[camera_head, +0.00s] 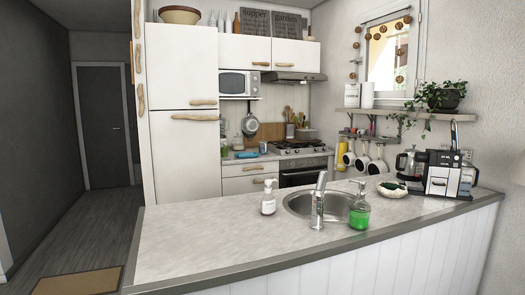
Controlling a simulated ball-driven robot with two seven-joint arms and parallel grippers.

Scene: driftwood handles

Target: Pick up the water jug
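I cannot single out a water jug for certain. A glass pot (410,163) with a dark lid and base stands at the right end of the near counter, beside a black and white appliance; it may be a kettle or coffee pot. A clear bottle with green liquid (359,210) and a pump top stands right of the sink. A white pump bottle (268,200) stands left of the sink. Neither of my grippers shows in this view.
The near counter (190,232) has a wide bare stretch at left. A sink (296,202) with a tall tap (318,205) takes its middle. A stove (300,147) and fridge (184,158) are behind. The floor (108,222) is open at left, with a mat (78,282).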

